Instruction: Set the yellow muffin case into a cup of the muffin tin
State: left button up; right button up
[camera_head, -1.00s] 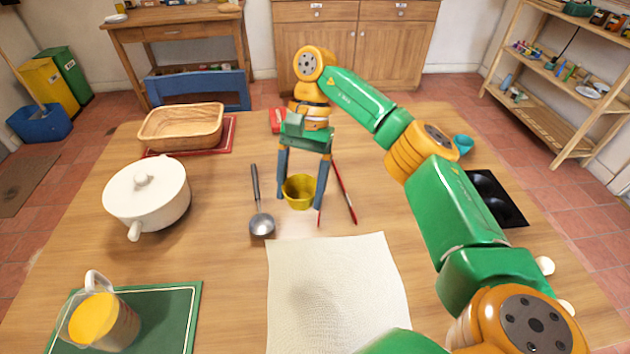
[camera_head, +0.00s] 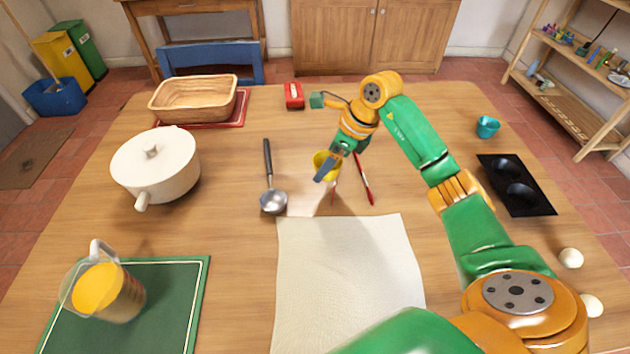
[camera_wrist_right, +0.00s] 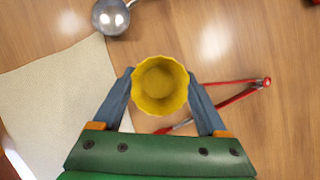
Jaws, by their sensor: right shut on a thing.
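The yellow muffin case (camera_head: 321,161) is held by my right gripper (camera_head: 330,168) near the middle of the table. In the right wrist view the case (camera_wrist_right: 160,86) sits between the two blue fingers of the gripper (camera_wrist_right: 160,92), with its open top facing the camera. It looks lifted off the wood, but its height is hard to judge. The dark muffin tin (camera_head: 545,208) lies at the right side of the table; its visible cups look empty. My left gripper does not show in these views.
A ladle (camera_head: 268,175) and red tongs (camera_head: 363,180) lie near the gripper. A cream cloth (camera_head: 345,280) covers the front middle. A teal cup (camera_head: 487,127) stands behind the tin, and eggs (camera_head: 571,258) lie in front of it. A white pot (camera_head: 155,170) stands at left.

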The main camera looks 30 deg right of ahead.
aim_at(310, 193)
jog(key=a+f, duration=0.3)
jog(key=shift+w+f+p, duration=0.1)
jog(key=shift+f+p, duration=0.2)
notch_tip(310, 193, down, 2)
jog(key=shift+d+f, duration=0.15)
jog(key=shift+f, duration=0.2)
jog(key=shift+f, duration=0.2)
jog(key=o, duration=1.2)
jog(key=shift+r, duration=0.1)
